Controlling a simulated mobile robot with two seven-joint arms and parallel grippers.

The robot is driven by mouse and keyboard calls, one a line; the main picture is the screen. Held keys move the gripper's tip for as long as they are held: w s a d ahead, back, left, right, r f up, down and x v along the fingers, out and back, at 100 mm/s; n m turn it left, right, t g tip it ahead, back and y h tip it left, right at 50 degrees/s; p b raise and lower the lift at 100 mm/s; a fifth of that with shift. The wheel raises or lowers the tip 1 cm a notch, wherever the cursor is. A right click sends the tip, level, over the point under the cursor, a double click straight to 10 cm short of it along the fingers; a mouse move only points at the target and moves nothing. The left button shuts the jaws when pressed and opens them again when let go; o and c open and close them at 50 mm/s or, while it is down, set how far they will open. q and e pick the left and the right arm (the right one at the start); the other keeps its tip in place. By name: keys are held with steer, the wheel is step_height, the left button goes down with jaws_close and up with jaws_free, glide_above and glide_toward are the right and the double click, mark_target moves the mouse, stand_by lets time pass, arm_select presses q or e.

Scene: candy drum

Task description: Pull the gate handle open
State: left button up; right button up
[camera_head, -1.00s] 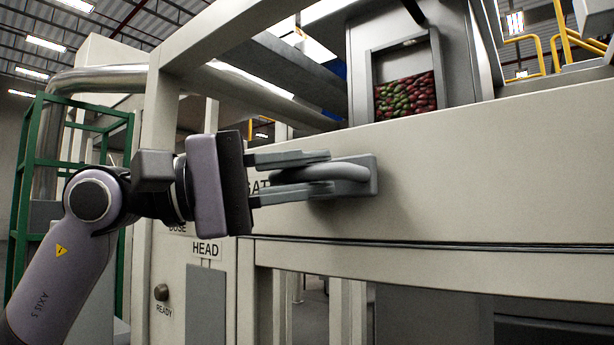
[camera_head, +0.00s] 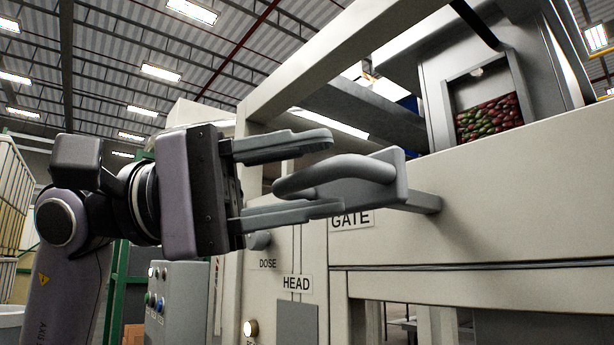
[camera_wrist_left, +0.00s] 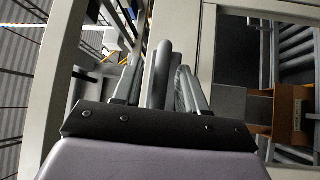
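The grey gate handle (camera_head: 300,180) is a curved bar on a plate (camera_head: 395,180). The plate stands out from the cream panel on a grey bar (camera_head: 425,201), above the GATE label (camera_head: 351,220). My left gripper (camera_head: 328,172) is open, one finger above the handle and one below, with visible gaps on both sides. In the left wrist view the handle (camera_wrist_left: 161,75) lies between the spread fingers (camera_wrist_left: 157,88). My right gripper is in neither view.
Red and green candies (camera_head: 488,117) show behind a window at upper right. A DOSE knob (camera_head: 259,240), a HEAD label (camera_head: 296,283) and a lit round button (camera_head: 250,328) are below the gripper. A control box (camera_head: 175,300) with buttons stands at lower left.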

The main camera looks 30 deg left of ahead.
mark_target(294, 181)
arm_select(q)
steer(key=shift+w+a, duration=0.1)
steer(key=b+v, duration=0.1)
steer(key=v, duration=0.5)
steer(key=shift+b, duration=0.4)
steer(key=shift+s+a, duration=0.3)
steer(key=shift+a, duration=0.15)
